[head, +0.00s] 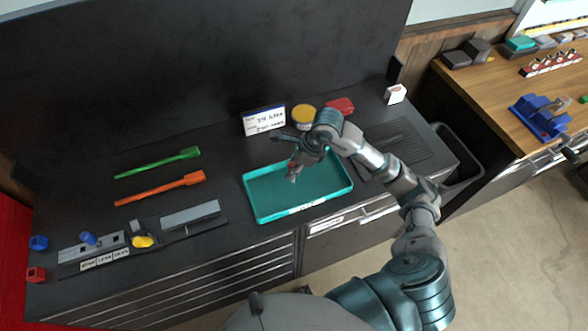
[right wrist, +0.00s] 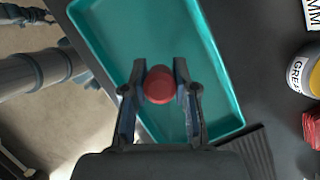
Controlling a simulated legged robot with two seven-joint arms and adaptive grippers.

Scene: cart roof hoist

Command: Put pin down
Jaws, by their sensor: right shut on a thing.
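The pin (right wrist: 159,85) shows in the right wrist view as a round red head between the two fingers of my right gripper (right wrist: 158,80). The right gripper is shut on it. In the head view the right gripper (head: 293,172) is over the teal tray (head: 262,217), with a bit of red at its tips. The tray (right wrist: 215,60) also lies below the gripper in the right wrist view, and its floor looks empty. I cannot tell whether the pin touches the tray floor. My left gripper does not show.
A green tool (head: 158,162) and an orange tool (head: 160,188) lie left of the tray. A grey fixture with blue and yellow parts (head: 100,245) is at the front left. A white sign (head: 264,121), yellow-lidded tub (head: 304,116) and red item (head: 341,106) stand behind the tray.

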